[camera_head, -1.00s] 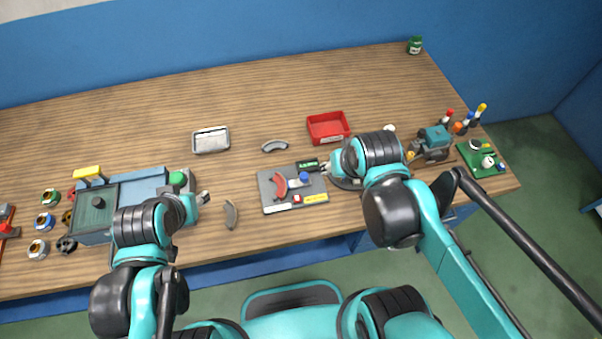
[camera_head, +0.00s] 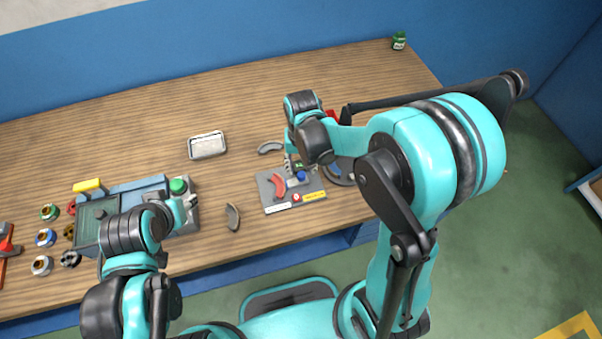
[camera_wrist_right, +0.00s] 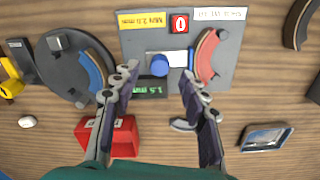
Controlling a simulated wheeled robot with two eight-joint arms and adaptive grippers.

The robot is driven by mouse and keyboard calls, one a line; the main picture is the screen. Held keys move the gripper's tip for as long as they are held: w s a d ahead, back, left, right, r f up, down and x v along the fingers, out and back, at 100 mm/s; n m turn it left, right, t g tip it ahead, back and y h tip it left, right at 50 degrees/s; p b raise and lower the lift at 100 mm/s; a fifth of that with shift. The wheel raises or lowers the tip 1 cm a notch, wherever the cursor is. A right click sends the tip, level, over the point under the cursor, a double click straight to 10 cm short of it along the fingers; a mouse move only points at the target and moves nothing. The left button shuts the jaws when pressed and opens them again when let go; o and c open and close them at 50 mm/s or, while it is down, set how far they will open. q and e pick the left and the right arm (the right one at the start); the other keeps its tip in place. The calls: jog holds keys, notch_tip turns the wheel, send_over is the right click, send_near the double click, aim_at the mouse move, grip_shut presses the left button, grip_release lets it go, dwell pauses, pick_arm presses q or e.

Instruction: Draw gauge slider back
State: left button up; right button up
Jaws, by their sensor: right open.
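The gauge is a grey plate (camera_head: 268,203) near the table's front edge. It bears a red curved shoe (camera_head: 279,185), a blue knob (camera_head: 301,176) on a light slider bar, and a small green display. In the right wrist view the blue knob (camera_wrist_right: 160,65) stands between the display (camera_wrist_right: 150,89) and the red curved shoe (camera_wrist_right: 207,55). My right gripper (camera_wrist_right: 159,72) is open above the plate, its fingertips on either side of the blue knob; I cannot tell whether they touch it. My left gripper (camera_head: 191,200) is beside the green button (camera_head: 178,186); its jaws are too small to read.
A red bin (camera_wrist_right: 122,136) and a grey disc with a blue shoe (camera_wrist_right: 66,78) lie near the plate. The back middle of the table is clear.

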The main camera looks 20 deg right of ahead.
aim_at(301, 174)
jog(key=shift+f+b, duration=0.4)
jog(key=shift+f, duration=1.35)
grip_shut()
jog(key=d, duration=0.4)
jog(key=shift+d, duration=0.1)
jog(key=shift+w, duration=0.1)
jog(key=shift+c, duration=2.2)
grip_release()
jog(key=o, duration=0.4)
jog(key=shift+o, duration=0.2)
jog(key=shift+d, duration=0.1)
jog(key=shift+r, duration=0.15)
